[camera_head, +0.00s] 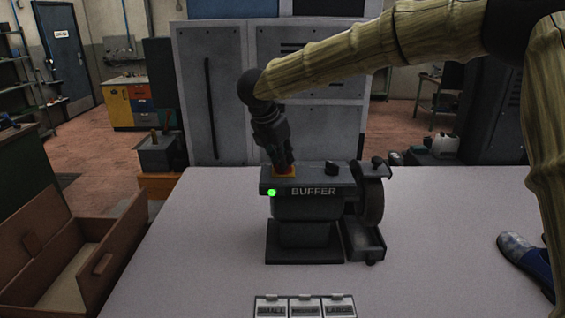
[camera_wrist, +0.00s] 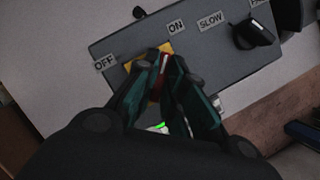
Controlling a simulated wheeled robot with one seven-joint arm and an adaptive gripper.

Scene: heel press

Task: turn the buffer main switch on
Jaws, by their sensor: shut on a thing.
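The buffer (camera_head: 305,220) is a dark machine lettered BUFFER on the table, with a wheel (camera_head: 370,200) on its right. Its main switch (camera_wrist: 157,88) is a red piece on a yellow plate (camera_wrist: 138,61), between an OFF label (camera_wrist: 104,63) and an ON label (camera_wrist: 176,27). My gripper (camera_head: 285,166) points down onto the plate; in the wrist view its fingers (camera_wrist: 161,66) are shut around the switch. The fingers hide much of the switch, so its exact setting is hard to tell. A green lamp (camera_head: 271,192) on the buffer's front is lit.
A black speed knob (camera_head: 331,168) sits right of the switch, near a SLOW label (camera_wrist: 210,20). Labelled trays (camera_head: 304,307) lie at the table's front, a blue shoe (camera_head: 524,258) at right. An open brown box (camera_head: 75,250) stands left. The table left of the buffer is clear.

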